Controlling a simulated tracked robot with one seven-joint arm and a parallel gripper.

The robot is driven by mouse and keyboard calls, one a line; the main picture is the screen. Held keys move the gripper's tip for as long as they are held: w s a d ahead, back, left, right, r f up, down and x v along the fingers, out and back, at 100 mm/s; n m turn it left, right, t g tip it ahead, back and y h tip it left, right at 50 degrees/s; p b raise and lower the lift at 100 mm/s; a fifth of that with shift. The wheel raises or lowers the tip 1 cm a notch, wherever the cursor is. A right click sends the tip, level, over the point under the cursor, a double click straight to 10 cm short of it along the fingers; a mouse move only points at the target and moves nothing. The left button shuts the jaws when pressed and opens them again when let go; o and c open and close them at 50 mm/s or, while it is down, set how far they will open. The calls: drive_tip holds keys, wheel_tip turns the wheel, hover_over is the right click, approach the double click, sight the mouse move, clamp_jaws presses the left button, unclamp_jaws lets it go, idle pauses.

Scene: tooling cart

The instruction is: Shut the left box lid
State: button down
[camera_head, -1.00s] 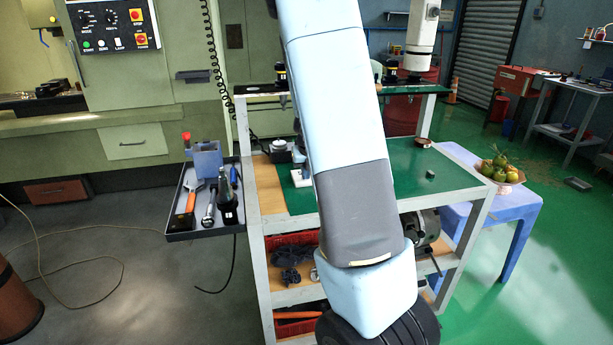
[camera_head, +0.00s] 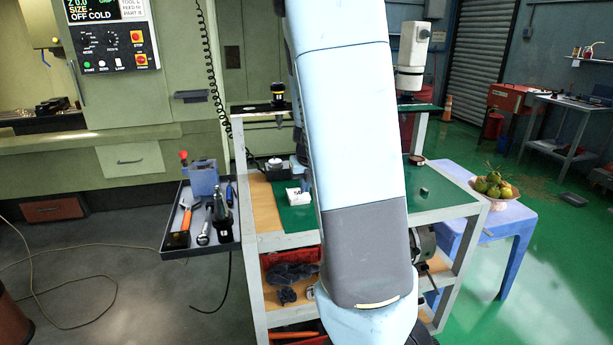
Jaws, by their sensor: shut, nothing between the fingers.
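A small white box-like thing (camera_head: 298,196) with a dark marking stands on the green top of the cart, just left of my large pale-blue arm link. It may be the left box, but I cannot make out a lid or tell whether one is open. No second box shows clearly; my arm link hides the middle of the cart top. Some darker parts, probably of my own arm, show along the link's left edge, just above the white thing. My gripper cannot be made out and seems hidden behind the link.
The cart (camera_head: 455,212) has a raised back shelf and lower shelves with parts. A side tray (camera_head: 172,248) of tools hangs at its left. A small grey-green block (camera_head: 424,190) lies on the cart's right side. A blue table (camera_head: 522,218) with a fruit bowl (camera_head: 497,196) stands at right.

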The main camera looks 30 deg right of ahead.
drive_tip(key=shift+v, duration=2.1)
